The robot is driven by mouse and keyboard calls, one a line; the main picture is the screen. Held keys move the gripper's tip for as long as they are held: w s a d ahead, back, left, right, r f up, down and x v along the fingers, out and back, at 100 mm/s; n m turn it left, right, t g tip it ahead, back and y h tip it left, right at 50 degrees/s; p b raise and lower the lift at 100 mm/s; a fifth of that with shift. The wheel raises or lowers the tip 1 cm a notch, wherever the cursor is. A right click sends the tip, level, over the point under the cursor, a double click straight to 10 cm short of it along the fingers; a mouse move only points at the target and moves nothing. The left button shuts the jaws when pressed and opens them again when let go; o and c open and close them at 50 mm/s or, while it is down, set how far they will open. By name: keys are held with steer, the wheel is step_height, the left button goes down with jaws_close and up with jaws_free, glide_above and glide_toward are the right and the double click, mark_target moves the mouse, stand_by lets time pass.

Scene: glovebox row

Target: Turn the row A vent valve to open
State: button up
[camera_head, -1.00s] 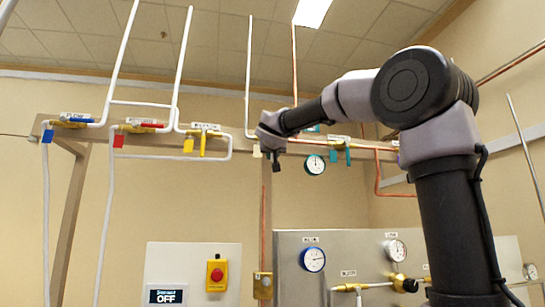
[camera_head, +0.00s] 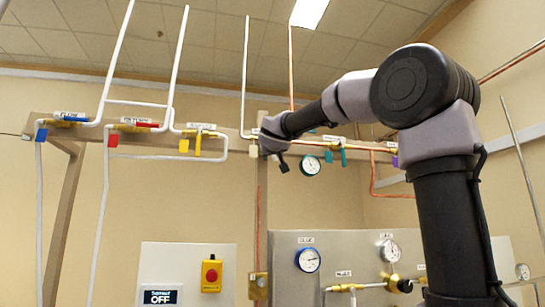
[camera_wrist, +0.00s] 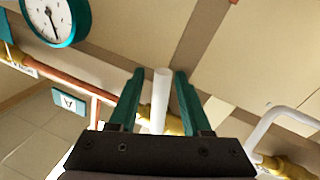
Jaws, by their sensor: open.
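A brass valve (camera_wrist: 173,126) with a straight white lever (camera_wrist: 160,100) sits on a pipe in the wrist view. The lever stands across the pipe's run. My gripper (camera_wrist: 160,80) is open, with one teal finger on each side of the lever; I cannot tell whether either touches it. A cream tag (camera_wrist: 220,104) is beside the valve and also shows in the head view (camera_head: 253,150). In the head view my gripper (camera_head: 284,164) is at the beam, hiding most of this valve. A teal plate marked A (camera_wrist: 68,102) is near the pipe. The valve's own label is not readable.
A teal-rimmed gauge (camera_head: 310,165) and a teal-levered valve (camera_head: 335,153) are close to the right of my gripper. A yellow-levered valve (camera_head: 203,135) is to the left, with red and blue ones farther left. A panel with gauges (camera_head: 290,245) stands below.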

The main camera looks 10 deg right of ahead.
steer(key=v, duration=1)
steer(key=shift+s, duration=0.3)
